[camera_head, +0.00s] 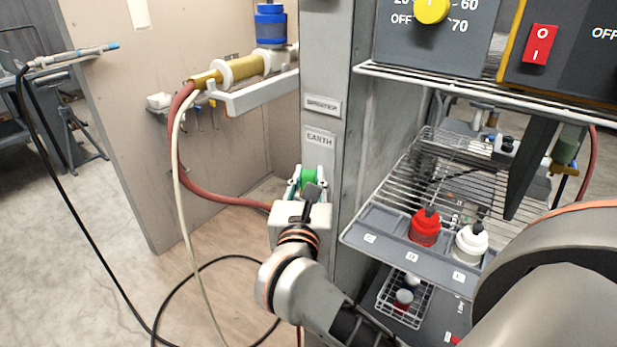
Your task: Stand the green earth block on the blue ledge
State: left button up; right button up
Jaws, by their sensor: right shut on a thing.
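The green earth block (308,175) is partly visible at the grey column, below the EARTH label. My right gripper (307,184) is shut on it, one finger on each side. The wrist and gripper body hide its lower part, so I cannot tell whether it still touches the column. A grey-blue ledge (385,238) with letter labels runs along the front of the wire shelf, right of the column. It is the likeliest blue ledge. My left gripper is not in view.
The grey column (348,190) stands between my gripper and the wire shelf (455,175). The red bottle (425,227) and white bottle (470,243) are close together. A wire basket (405,298) sits below. A red hose (220,198) passes left of my gripper.

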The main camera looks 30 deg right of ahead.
jog(key=shift+f, duration=0.1)
jog(key=o, duration=1)
jog(key=shift+o, duration=0.2)
jog(key=v, duration=0.8)
